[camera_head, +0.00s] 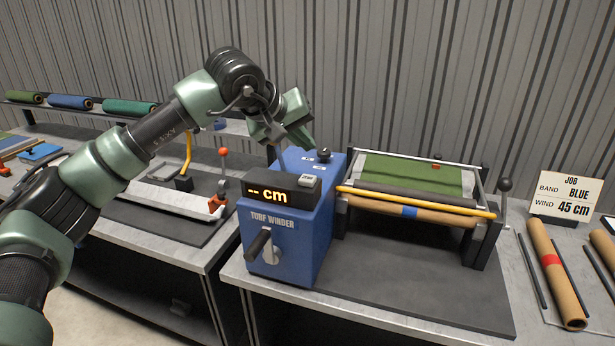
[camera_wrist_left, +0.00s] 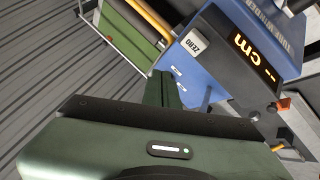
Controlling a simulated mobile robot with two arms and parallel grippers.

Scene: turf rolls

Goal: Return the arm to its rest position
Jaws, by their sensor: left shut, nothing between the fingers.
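My left arm comes in from the left in the head view. Its gripper (camera_head: 300,134) is shut and empty, above the back of the blue turf winder (camera_head: 285,240). In the left wrist view the shut gripper (camera_wrist_left: 165,82) points toward the winder's blue housing (camera_wrist_left: 205,75). The winder's display (camera_head: 272,194) reads "-- cm", and a light button labelled ZERO (camera_wrist_left: 190,45) sits beside it in the wrist view. I cannot tell whether the fingers touch the housing. My right gripper is in neither view.
The winder's roller frame holds green turf (camera_head: 410,172) and a tube with a blue band (camera_head: 408,211). A job card (camera_head: 566,197) reads BLUE, 45 cm. A red-banded tube (camera_head: 552,265) lies at right. A lever (camera_head: 223,170) stands on the left bench; rolls (camera_head: 70,102) sit on a shelf.

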